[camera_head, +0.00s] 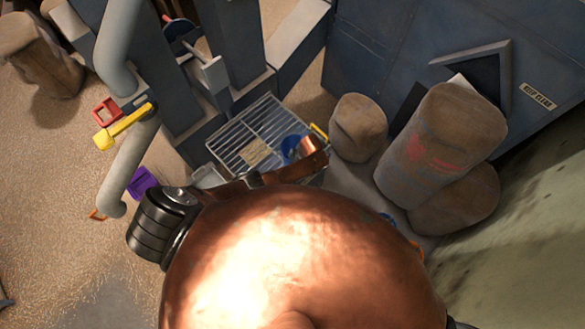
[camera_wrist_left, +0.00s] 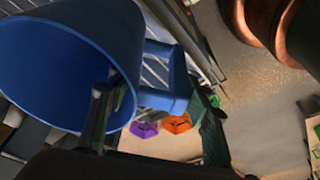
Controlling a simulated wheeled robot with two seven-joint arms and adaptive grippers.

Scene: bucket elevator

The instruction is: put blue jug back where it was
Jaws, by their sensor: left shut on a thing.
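The blue jug (camera_wrist_left: 55,60) fills the upper left of the left wrist view, its wide mouth turned towards the camera. My left gripper (camera_wrist_left: 155,105) is shut on the jug at its handle, with one dark finger at the jug's mouth and the other right of the handle. In the head view, a blue round shape (camera_head: 290,148) at the right end of the wire rack looks like the jug, partly hidden by copper parts. My left gripper's fingers cannot be made out in the head view. My right gripper is in neither view.
The wire rack (camera_head: 250,132) stands against grey machinery. Sacks (camera_head: 357,127) stand right of it. A yellow-handled tool (camera_head: 122,128) and a purple piece (camera_head: 143,182) are left by the pipe. The wrist view shows purple (camera_wrist_left: 143,130) and orange (camera_wrist_left: 177,123) pieces beyond the jug.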

